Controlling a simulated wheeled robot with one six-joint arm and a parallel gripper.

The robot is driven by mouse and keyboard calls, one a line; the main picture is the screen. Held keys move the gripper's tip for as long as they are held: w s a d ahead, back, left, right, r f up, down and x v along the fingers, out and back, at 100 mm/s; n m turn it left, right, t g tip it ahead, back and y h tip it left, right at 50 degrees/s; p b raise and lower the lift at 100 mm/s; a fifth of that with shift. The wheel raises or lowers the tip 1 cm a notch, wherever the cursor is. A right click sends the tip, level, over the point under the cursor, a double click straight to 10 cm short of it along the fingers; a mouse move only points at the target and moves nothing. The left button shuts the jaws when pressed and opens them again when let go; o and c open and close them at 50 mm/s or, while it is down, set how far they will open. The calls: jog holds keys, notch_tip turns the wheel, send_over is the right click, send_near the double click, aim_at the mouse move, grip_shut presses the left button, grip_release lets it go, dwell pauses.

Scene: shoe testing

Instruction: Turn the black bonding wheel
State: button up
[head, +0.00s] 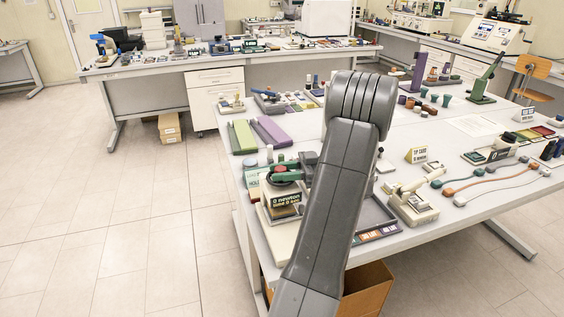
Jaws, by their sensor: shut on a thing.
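A small test device (283,203) with a dark front label reading "0 newton" stands near the left front edge of the table. My grey arm rises through the middle of the picture and covers the area just right of the device. A dark grey shape beside the arm there is too small to name. My gripper and whatever it touches are not clearly visible, hidden behind the arm.
A grey tray (374,217) lies partly behind my arm. A beige clamp device (414,204) stands right of it, with cables (480,187) farther right. Green and purple blocks (269,131) lie at the left edge. An open cardboard box (367,290) is under the table. The floor at left is clear.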

jog(key=shift+w+r+n+g+h+p, duration=0.2)
jog(key=shift+n+g+p, duration=0.35)
jog(key=shift+p, duration=0.75)
jog(key=shift+s+r+n+g+h+p, duration=0.1)
jog(key=shift+r+n+g+p, duration=0.2)
jog(key=shift+g+p, duration=0.7)
jog(key=shift+f+n+p, duration=0.3)
jog(key=shift+n+p, duration=0.05)
jog(key=shift+p, duration=0.85)
jog(key=o, duration=1)
jog(key=shift+c, duration=0.2)
jog(key=shift+f, duration=0.1)
jog(key=shift+a, duration=0.1)
